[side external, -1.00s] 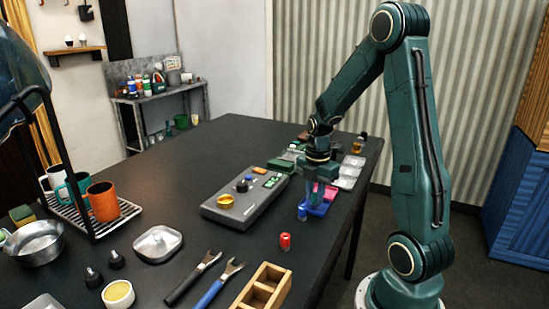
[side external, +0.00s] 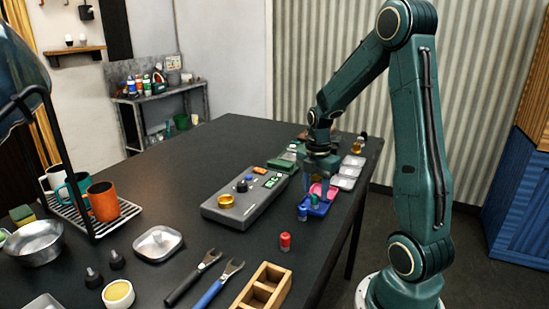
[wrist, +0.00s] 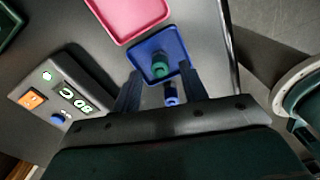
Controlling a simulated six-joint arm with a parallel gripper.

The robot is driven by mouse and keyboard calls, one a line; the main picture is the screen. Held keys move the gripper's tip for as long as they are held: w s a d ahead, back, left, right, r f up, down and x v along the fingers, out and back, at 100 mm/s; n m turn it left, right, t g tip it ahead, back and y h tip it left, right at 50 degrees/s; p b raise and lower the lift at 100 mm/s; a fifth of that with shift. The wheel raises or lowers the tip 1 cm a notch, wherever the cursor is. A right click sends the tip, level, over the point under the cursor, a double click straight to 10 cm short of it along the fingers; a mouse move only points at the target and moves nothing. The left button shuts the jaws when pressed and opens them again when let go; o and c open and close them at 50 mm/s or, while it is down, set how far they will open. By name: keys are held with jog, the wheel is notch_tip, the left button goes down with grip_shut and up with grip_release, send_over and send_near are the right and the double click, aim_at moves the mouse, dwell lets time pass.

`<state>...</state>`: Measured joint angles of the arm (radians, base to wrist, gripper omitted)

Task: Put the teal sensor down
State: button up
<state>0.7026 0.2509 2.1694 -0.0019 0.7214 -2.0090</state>
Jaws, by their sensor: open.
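The teal sensor (wrist: 160,64) stands in the blue tray (wrist: 143,50) in the wrist view. In the side view the sensor (side external: 315,200) shows small in the blue tray (side external: 320,210), below my gripper. My gripper (wrist: 161,74) is open, with one finger to each side of the sensor in the wrist view and a gap to both. In the side view my gripper (side external: 316,188) is just above the tray.
A pink tray (wrist: 128,14) lies beyond the blue one. A blue cylinder (side external: 302,213) stands by the blue tray's near side, and a red one (side external: 285,241) stands nearer the camera. The grey brewer panel (side external: 236,208) is to the left. The table's right edge is close.

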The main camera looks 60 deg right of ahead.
aim_at(313, 197)
notch_tip(313, 197, up, 10)
dwell(0.5)
jog(key=shift+r, duration=0.1)
dwell(0.4)
jog(key=s+a+r+m+t, duration=0.2)
jog(key=s+a+m, duration=0.2)
jog(key=a+m, duration=0.3)
jog(key=s+a+r+m+t, duration=0.3)
jog(key=a+m, duration=0.5)
jog(key=a, duration=0.7)
jog(key=shift+s+a+t, duration=0.2)
jog(key=shift+s+t, duration=0.1)
jog(key=shift+s, duration=0.55)
